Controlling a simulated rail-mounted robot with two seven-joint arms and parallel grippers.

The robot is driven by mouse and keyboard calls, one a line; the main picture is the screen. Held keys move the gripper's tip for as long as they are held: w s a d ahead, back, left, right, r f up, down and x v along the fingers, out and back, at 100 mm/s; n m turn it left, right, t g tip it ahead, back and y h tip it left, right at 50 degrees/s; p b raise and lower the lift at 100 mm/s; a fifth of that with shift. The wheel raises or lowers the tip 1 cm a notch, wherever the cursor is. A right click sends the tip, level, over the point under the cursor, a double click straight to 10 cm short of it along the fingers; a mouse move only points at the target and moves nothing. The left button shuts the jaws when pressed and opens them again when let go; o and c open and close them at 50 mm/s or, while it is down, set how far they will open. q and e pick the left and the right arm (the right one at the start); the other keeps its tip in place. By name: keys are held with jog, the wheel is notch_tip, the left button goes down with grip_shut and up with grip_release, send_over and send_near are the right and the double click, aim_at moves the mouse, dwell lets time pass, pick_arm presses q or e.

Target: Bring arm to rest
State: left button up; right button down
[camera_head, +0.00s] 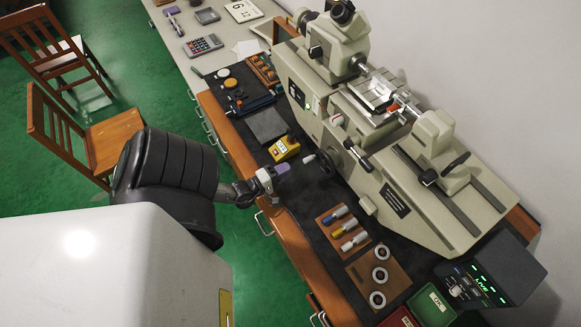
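My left gripper (280,171) is at the end of my black arm, over the near edge of the bench, left of the large measuring machine (390,130). It is small in the picture. A purple part shows at its tip, and I cannot tell whether the fingers are apart or closed. Several pale bearing rings (380,275) lie in a row on a wooden board (396,289) at the front right of the bench, apart from the gripper. My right gripper is not in view.
A yellow control box (284,149) stands just beyond the gripper. A lit display (480,285) and green (434,305) and red bins are at lower right. Wooden chairs (90,145) stand on the open green floor.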

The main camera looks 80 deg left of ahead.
pick_arm(q)
jog(key=shift+s+d, duration=0.25)
jog(key=shift+s, duration=0.2)
dwell(0.5)
